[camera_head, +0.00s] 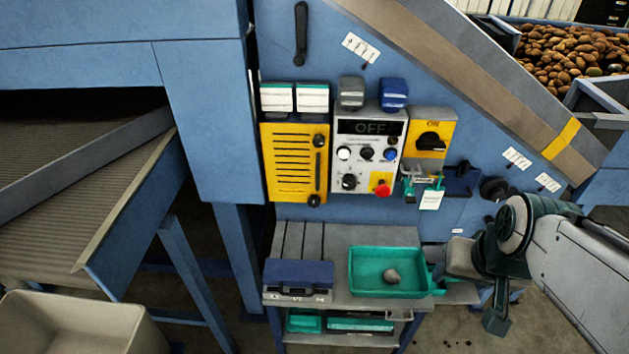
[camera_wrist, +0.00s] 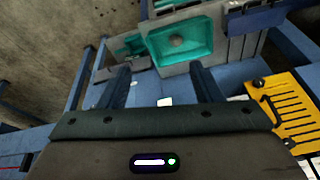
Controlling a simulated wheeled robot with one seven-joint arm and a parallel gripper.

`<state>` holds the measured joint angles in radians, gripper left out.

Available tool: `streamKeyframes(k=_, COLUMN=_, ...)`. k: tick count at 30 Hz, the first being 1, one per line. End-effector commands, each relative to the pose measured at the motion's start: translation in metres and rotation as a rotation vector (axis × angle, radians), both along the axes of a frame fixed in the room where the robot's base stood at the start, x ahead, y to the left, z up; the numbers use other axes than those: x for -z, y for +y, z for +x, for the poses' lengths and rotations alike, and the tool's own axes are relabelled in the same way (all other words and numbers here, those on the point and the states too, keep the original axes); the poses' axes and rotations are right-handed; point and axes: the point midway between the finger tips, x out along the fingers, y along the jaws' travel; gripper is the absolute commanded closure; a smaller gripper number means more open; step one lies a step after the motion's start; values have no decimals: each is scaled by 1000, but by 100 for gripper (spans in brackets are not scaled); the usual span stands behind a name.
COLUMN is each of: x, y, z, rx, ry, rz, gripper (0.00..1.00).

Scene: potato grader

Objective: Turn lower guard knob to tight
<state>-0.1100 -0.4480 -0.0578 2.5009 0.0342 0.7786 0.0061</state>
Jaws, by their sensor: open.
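The yellow guard panel (camera_head: 294,165) with dark slots is on the blue machine wall, left of the control box. The lower guard knob (camera_head: 314,200) is a black knob at its bottom right corner; an upper knob (camera_head: 319,140) sits above it. The knob's tightness cannot be read.
A control box (camera_head: 367,160) with a red button and an OFF display stands right of the panel. A yellow switch box (camera_head: 429,140) is beside it. Below is a bench with a teal tray (camera_head: 358,289) holding a potato, and a blue box (camera_head: 298,272). A conveyor is at left.

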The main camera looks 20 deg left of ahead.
Motion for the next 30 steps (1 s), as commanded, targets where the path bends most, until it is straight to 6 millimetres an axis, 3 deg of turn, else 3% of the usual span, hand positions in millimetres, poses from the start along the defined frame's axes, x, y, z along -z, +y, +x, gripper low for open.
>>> streamKeyframes(k=1, x=17, y=13, z=10, rx=-36, ry=-19, rz=24, gripper=41)
streamKeyframes(k=9, x=75, y=88, z=71, rx=-176, ry=-196, rz=136, gripper=41)
streamKeyframes(k=15, x=118, y=138, z=104, rx=-230, ry=-334, rz=150, gripper=41)
streamKeyframes(k=24, x=175, y=200, z=134, rx=-293, ry=-588, rz=61, gripper=41)
streamKeyframes(k=30, x=195, y=237, z=141, rx=-344, ry=-808, rz=-51, gripper=41)
